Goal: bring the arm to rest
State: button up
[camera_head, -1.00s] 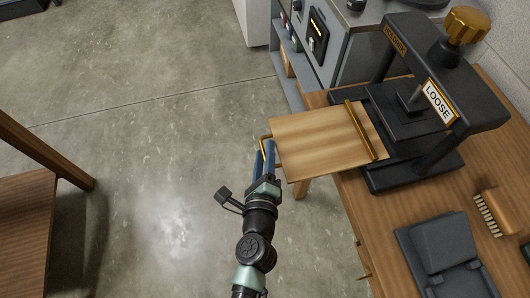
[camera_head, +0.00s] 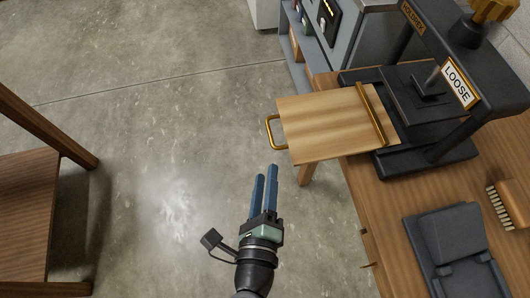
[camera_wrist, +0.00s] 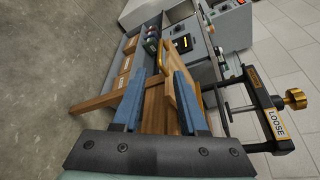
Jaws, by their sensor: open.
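My gripper (camera_head: 265,178) hangs over the bare floor, to the left of the work table and below the wooden board's brass handle. Its two blue fingers are parted and hold nothing. It is apart from the handle (camera_head: 271,132), which sticks out from the board's left edge. The wrist view also shows the open blue fingers (camera_wrist: 157,82), with the table and board beyond them.
The wooden board (camera_head: 315,122) juts out left from a black press (camera_head: 425,165) labelled "LOOSE". The table (camera_head: 385,225) also bears a dark grey object (camera_head: 455,240) and a brush (camera_head: 502,208). Another wooden piece of furniture (camera_head: 25,200) stands at left. Floor between is clear.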

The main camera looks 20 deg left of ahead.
jog(key=shift+s+d+r, duration=0.1)
jog(key=shift+s+d, duration=0.1)
jog(key=shift+s, duration=0.3)
jog(key=w+d+r+n+t, duration=0.15)
jog(key=w+r+n, duration=0.35)
jog(key=r, duration=0.5)
jog(key=w+r+n+t+y, duration=0.1)
jog(key=w+r+n+t, duration=0.3)
jog(key=r, duration=0.7)
jog(key=w+d+r+n+t, duration=0.1)
jog(key=w+r+n, duration=0.45)
jog(key=r, duration=0.45)
jog(key=s+d+r+n+t+h+p, duration=0.2)
jog(key=r+p, duration=0.2)
jog(key=r, duration=0.9)
jog(key=s+d+r+n+t+h+p, duration=0.2)
jog(key=r+p, duration=0.3)
jog(key=r, duration=0.8)
jog(key=s+d+r+n+t+h+p, duration=0.1)
jog(key=r+p, duration=0.4)
jog(key=r, duration=0.8)
jog(key=shift+s+d+r+n+t+h, duration=0.2)
jog(key=shift+s+d+n+t+h, duration=0.35)
jog(key=shift+s, duration=0.55)
